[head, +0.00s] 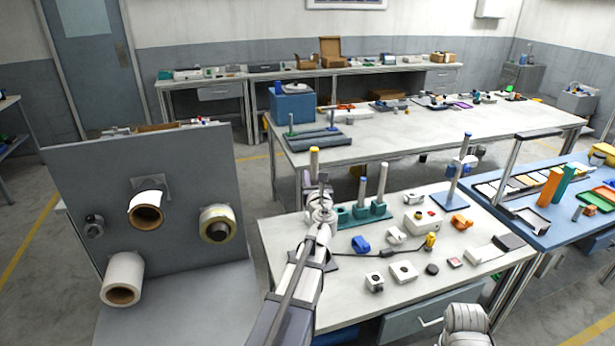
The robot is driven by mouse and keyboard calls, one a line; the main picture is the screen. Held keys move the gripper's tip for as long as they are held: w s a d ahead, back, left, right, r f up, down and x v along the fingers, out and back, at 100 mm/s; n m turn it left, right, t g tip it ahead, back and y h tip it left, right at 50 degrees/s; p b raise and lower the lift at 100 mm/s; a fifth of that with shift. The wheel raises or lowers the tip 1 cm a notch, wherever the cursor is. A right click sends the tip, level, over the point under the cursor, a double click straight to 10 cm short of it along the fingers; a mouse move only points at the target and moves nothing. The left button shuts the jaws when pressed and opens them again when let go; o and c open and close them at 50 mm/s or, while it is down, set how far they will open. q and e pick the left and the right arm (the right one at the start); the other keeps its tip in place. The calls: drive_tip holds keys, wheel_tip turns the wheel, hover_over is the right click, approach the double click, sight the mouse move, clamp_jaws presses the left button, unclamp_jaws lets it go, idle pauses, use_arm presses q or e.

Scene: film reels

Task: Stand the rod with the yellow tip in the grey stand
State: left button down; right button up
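The rod with the yellow tip (314,163) stands upright at the left end of the near white table, directly behind my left gripper (322,184) in the head view. Its lower end is hidden by that gripper. I cannot tell whether the fingers are closed on it. Low dark-grey bases (320,141) with short upright rods lie on the far table. I cannot tell which is the grey stand. Only part of my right arm shows at the lower right; its gripper is out of view.
A blue stand with a tall blue-tipped rod (460,160) is at the near table's back right. A grey panel (80,190) with film reels (122,280) stands at the left. A blue workbench (545,232) is at the right.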

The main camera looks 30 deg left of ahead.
use_arm(q)
drive_tip(key=shift+w+f, duration=0.1)
drive_tip(key=shift+f, duration=0.1)
wheel_tip(320, 180, down, 9)
drive_tip(key=b, duration=0.9)
drive_tip(key=shift+f+b, duration=0.2)
drive_tip(key=shift+b, duration=0.2)
drive_tip(key=shift+f+b, duration=2.5)
drive_tip(key=c, duration=0.6)
unclamp_jaws()
drive_tip(key=shift+r, duration=0.15)
drive_tip(key=shift+o, duration=0.2)
drive_tip(key=v, duration=0.8)
